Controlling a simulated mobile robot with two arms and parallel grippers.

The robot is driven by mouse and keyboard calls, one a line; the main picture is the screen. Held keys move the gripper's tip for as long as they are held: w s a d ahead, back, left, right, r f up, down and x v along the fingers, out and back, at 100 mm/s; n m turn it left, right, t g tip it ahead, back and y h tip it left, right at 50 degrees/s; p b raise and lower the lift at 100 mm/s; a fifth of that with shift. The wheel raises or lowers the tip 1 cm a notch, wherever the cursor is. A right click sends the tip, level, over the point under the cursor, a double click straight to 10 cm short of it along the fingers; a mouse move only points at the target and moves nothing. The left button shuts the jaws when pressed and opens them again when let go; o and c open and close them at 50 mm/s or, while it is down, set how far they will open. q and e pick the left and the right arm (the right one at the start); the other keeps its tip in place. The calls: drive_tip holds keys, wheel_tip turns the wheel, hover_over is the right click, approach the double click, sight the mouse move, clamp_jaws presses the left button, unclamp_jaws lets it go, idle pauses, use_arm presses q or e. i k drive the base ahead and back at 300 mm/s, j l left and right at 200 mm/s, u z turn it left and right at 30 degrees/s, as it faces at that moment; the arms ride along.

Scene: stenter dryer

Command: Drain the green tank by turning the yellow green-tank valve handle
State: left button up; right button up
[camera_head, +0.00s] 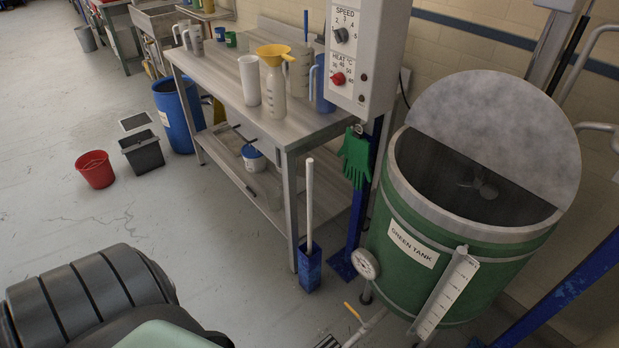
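The green tank (395,262) stands at the right and carries a "GREEN TANK" label. Its grey lid is raised, and a small impeller shows in the dark inside. I cannot make out a liquid level. The yellow valve handle (353,312) shows at the bottom edge, on a pale outlet pipe (366,327) low at the tank's front left. The handle slants up to the left, not in line with the pipe. A round gauge (366,264) and a white scale strip (447,294) are on the tank's front. Neither of my grippers is in view.
A control box (358,60) on a blue post stands left of the tank, with green gloves (356,157) hanging below. A blue brush holder (310,268) and a steel bench (226,84) stand further left. A floor grate (328,342) shows below the outlet. Open floor lies at left-centre.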

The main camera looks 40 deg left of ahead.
sight(356, 315)
drive_tip(key=j+u, duration=0.1)
drive_tip(key=u, duration=0.6)
